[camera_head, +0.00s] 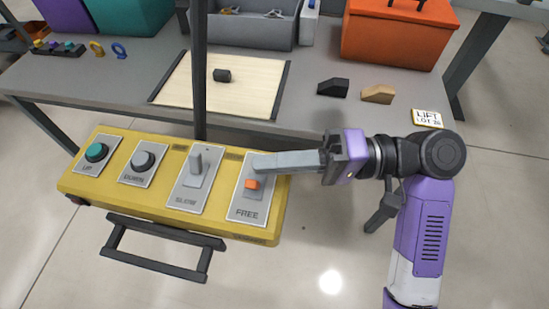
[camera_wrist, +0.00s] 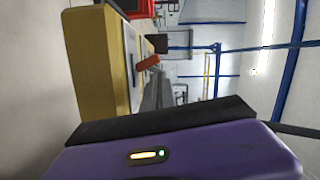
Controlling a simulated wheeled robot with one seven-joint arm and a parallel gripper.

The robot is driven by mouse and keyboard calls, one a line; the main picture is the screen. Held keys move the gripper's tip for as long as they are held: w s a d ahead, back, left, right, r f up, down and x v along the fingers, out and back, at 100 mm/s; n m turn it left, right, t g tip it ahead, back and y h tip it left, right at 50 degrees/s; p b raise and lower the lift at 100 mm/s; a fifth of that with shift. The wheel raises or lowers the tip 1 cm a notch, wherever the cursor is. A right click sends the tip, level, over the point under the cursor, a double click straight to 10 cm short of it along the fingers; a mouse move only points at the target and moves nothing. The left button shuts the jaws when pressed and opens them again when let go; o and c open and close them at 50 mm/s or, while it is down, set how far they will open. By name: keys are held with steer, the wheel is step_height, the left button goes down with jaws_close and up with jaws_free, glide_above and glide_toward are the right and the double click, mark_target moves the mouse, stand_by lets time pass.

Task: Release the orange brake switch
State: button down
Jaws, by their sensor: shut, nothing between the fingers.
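The orange brake switch (camera_head: 252,184) sits on a grey plate marked FREE (camera_head: 246,206) at the right end of a yellow control box (camera_head: 130,206). The switch also shows in the wrist view (camera_wrist: 147,63), sticking out from the box's face. My gripper (camera_head: 256,163) comes in from the right with its fingers shut and empty. Its fingertips are over the upper part of the FREE plate, just above the orange switch in the head view. I cannot tell whether they touch the switch or the plate. In the wrist view the grey fingers (camera_wrist: 160,95) are beside the switch.
The box also carries a teal button (camera_head: 96,152), a dark button (camera_head: 143,160) and a grey lever (camera_head: 196,162). A dark post (camera_head: 198,70) rises behind it. A grey table (camera_head: 300,105) behind holds a wooden board (camera_head: 250,90), dark and tan blocks, and an orange box (camera_head: 398,35).

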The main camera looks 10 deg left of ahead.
steer(key=shift+d, duration=0.1)
steer(key=b+v, duration=0.1)
steer(key=v, duration=0.6)
steer(key=shift+d, duration=0.35)
steer(key=shift+w, duration=0.15)
